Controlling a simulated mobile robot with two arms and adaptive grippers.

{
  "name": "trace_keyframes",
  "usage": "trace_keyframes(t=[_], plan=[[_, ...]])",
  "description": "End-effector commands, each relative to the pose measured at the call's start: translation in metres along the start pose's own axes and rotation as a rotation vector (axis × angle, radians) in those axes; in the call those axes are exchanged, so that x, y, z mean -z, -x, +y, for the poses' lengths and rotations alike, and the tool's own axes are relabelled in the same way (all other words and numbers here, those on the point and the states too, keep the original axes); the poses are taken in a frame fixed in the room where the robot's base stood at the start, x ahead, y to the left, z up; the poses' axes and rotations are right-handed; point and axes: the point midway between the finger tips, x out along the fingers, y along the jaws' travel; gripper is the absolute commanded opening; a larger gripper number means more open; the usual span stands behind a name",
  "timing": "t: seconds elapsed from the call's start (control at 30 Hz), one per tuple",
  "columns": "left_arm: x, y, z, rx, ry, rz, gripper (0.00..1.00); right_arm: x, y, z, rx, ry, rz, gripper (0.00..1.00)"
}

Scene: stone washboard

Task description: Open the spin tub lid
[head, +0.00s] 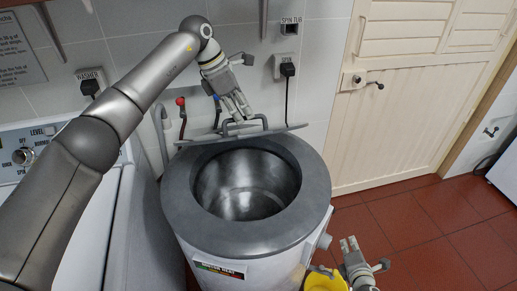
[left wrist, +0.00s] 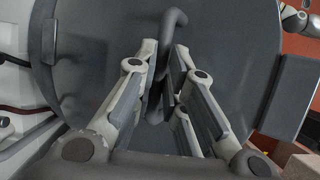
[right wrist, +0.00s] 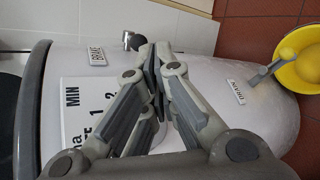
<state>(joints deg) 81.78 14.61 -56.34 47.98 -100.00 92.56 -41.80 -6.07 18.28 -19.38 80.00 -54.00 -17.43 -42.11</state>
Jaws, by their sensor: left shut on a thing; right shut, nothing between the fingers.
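The spin tub (head: 190,215) is a white drum with a grey rim, and its round metal opening is uncovered. The grey lid (head: 190,142) stands raised at the back of the rim, seen nearly edge-on. It fills much of the left wrist view (left wrist: 235,60). My left gripper (head: 240,118) is at the lid and shut on its dark curved handle (left wrist: 176,20). My right gripper (head: 348,243) is shut and empty, low beside the tub's right side. In the right wrist view, its closed fingers (right wrist: 156,60) are in front of the tub's white side.
A washer (head: 95,235) stands left of the tub. A yellow bucket (head: 322,280) is on the floor at the tub's lower right. A tiled wall with a plug and cord (head: 287,72) is behind. Red floor (head: 430,225) is open to the right, before a cream door (head: 410,110).

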Motion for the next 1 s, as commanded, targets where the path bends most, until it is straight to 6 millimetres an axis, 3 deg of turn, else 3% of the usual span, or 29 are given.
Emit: trace_keyframes(t=[0.03,0.2,0.33,0.4,0.5,0.7,0.83,1.0], plan=[[0.006,-0.004,0.004,-0.007,0.009,0.009,0.00,-0.014,0.000,0.037,-0.078,0.112,-0.029,0.00],[0.006,-0.004,0.004,-0.007,0.009,0.009,0.00,-0.047,0.018,0.146,-0.291,0.471,-0.159,0.00],[0.006,-0.004,0.004,-0.007,0.009,0.009,0.00,-0.058,0.044,0.214,-0.420,0.697,-0.274,0.00],[0.006,-0.004,0.004,-0.007,0.009,0.009,0.00,-0.047,0.060,0.241,-0.475,0.797,-0.320,0.00],[0.006,-0.004,0.004,-0.007,0.009,0.009,0.00,0.003,0.082,0.260,-0.524,0.883,-0.321,0.00],[0.006,-0.004,0.004,-0.007,0.009,0.009,0.00,0.076,0.121,0.294,-0.597,0.990,-0.335,0.00],[0.006,-0.003,0.004,-0.007,0.009,0.008,0.00,0.102,0.141,0.311,-0.629,1.037,-0.352,0.00],[0.006,-0.003,0.004,-0.008,0.009,0.008,0.00,0.113,0.148,0.323,-0.644,1.061,-0.366,0.00]])
